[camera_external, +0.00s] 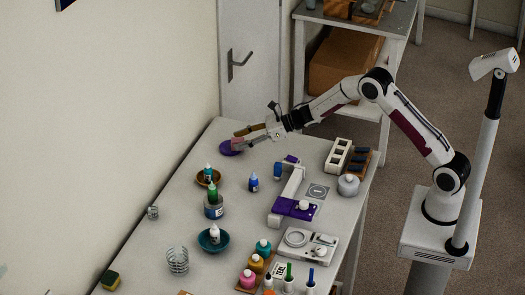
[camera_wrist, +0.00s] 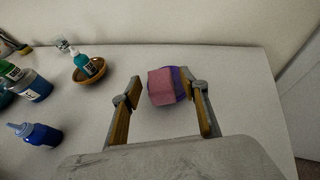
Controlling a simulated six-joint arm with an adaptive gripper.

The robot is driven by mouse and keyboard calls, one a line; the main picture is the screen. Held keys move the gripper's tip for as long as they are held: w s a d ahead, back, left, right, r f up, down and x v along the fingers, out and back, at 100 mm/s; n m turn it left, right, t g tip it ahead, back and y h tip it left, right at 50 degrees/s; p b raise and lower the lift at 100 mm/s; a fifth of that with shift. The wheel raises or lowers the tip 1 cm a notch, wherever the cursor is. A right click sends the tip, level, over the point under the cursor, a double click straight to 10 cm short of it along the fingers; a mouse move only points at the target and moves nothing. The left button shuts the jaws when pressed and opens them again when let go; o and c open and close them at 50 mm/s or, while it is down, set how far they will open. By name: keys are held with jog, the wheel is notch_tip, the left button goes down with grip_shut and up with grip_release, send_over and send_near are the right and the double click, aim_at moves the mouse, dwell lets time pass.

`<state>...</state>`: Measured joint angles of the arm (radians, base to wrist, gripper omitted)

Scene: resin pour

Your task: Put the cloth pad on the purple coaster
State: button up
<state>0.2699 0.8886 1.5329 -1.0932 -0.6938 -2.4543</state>
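The pink cloth pad (camera_wrist: 161,86) lies over the purple coaster (camera_wrist: 184,87) in the wrist view, shifted to the left so that purple shows along the right side. In the external view the purple coaster (camera_external: 229,149) is near the table's far corner, with a bit of the pink pad (camera_external: 237,143) at its right, partly hidden by a finger. My gripper (camera_wrist: 161,79) is open, its two wooden-looking fingers on either side of the pad with a gap at the left. In the external view my gripper (camera_external: 238,137) is low over the coaster. Whether the pad lies flat is unclear.
A brown bowl with a teal bottle (camera_wrist: 81,60) and a blue bottle (camera_wrist: 36,133) stand to the left in the wrist view. Bottles, jars and a purple-and-white device (camera_external: 290,205) fill the nearer table. The wall (camera_external: 110,110) rises close behind the coaster. Table around the coaster is clear.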

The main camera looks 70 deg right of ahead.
jog(key=shift+r, duration=0.15)
jog(key=shift+s+d+r, duration=0.2)
jog(key=shift+s, duration=0.25)
jog(key=v, duration=1.1)
dwell(0.5)
